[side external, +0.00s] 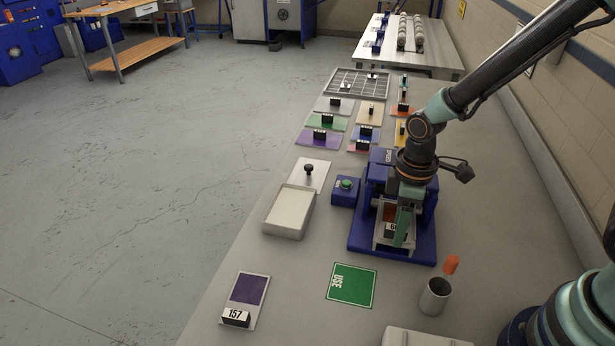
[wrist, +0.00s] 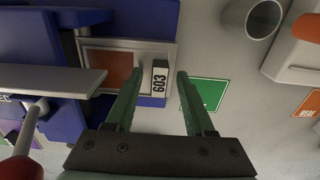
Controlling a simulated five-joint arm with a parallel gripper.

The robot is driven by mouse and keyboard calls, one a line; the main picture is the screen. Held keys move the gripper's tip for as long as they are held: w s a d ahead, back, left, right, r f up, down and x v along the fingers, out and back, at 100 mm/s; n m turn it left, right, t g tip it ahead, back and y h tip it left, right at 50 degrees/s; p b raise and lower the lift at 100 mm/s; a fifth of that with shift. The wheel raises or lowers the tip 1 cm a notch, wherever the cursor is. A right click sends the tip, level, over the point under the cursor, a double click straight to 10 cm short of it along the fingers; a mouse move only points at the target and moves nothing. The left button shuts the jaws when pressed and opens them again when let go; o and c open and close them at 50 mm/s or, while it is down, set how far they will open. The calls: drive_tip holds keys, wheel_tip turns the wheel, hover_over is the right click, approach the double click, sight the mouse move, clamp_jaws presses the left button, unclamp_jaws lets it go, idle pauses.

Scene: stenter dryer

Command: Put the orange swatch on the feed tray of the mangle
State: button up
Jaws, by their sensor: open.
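The orange swatch (wrist: 108,65) lies flat in the pale metal feed tray (wrist: 122,43) at the front of the blue mangle (wrist: 60,117). A block marked 603 (wrist: 160,82) sits at the swatch's end. In the side view the swatch (side external: 389,213) and tray are partly hidden by my gripper (side external: 403,232), which is over the tray of the mangle (side external: 358,246). In the wrist view my gripper (wrist: 159,76) is open. The block appears between its fingers, with a gap on both sides.
A green USE card (side external: 351,285), a metal cup (side external: 435,297) and a purple swatch with block 157 (side external: 249,289) lie near the front. A white tray (side external: 289,212) and a green-button box (side external: 346,190) stand left of the mangle. Several swatches lie behind.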

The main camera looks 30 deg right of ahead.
drive_tip(key=s+d+r+m+t, duration=0.1)
drive_tip(key=d+r+m+t, duration=0.1)
drive_tip(key=r, duration=0.7)
drive_tip(key=s+d+r+m+t, duration=0.2)
drive_tip(key=d+r+m+t, duration=0.1)
drive_tip(key=r+m, duration=0.4)
wheel_tip(320, 180, up, 4)
drive_tip(key=shift+s+d+f+t, duration=0.2)
drive_tip(key=shift+d+f+t, duration=0.1)
drive_tip(key=shift+d, duration=0.45)
